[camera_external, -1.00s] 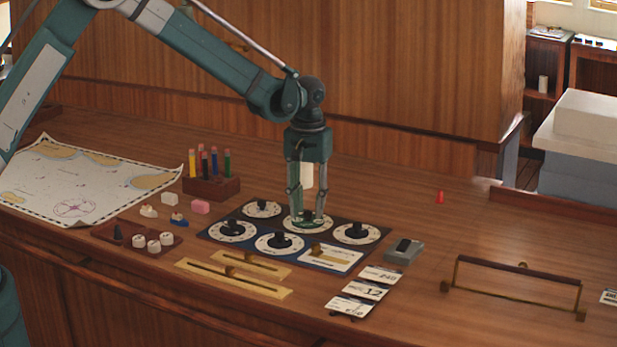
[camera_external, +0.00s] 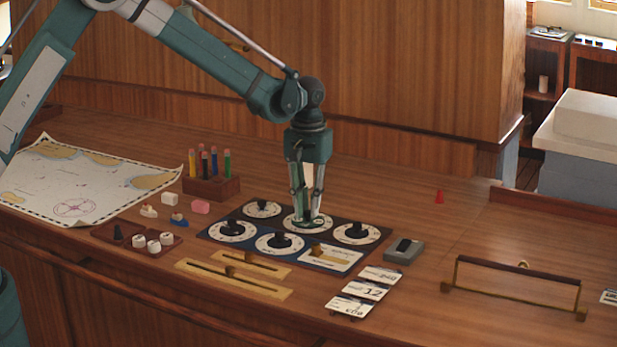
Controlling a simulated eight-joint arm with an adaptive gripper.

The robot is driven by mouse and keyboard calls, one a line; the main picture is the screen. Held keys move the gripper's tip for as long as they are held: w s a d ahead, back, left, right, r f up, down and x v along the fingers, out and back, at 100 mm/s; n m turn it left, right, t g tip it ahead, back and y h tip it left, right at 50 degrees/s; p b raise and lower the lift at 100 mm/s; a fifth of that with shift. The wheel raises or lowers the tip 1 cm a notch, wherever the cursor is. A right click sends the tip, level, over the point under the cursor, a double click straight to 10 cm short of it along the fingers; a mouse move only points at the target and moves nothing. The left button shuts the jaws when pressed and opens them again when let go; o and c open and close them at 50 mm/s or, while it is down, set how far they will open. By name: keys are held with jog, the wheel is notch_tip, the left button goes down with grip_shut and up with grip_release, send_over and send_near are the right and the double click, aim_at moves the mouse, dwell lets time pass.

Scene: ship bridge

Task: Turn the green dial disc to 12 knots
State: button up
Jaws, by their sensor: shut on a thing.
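The dial (camera_external: 290,221) under my gripper is in the back row of the dark panel, at its middle. It has a white ring with marks and a green disc in the middle, mostly hidden by the fingers. My gripper (camera_external: 307,222) points straight down and is shut on the green disc. The scale marks are too small to read, so I cannot tell the disc's setting. A card reading 12 (camera_external: 368,290) lies in front of the panel, between two other cards (camera_external: 381,274) (camera_external: 350,307).
Dials with black knobs (camera_external: 357,233) (camera_external: 280,243) (camera_external: 232,231) surround the held one closely. A grey box (camera_external: 404,251) sits right of the panel. A pencil holder (camera_external: 211,188), chart (camera_external: 80,180) and small tray (camera_external: 130,240) are left. A brass rail (camera_external: 515,270) stands right.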

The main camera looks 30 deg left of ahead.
aim_at(308, 212)
jog(key=m+b, duration=0.2)
jog(key=m, duration=0.1)
jog(key=shift+f, duration=0.1)
jog(key=shift+m+b, duration=0.95)
jog(key=shift+m, duration=1.05)
jog(key=o, duration=0.9)
jog(key=shift+r, duration=0.25)
notch_tip(308, 212, up, 12)
jog(key=shift+f, duration=0.1)
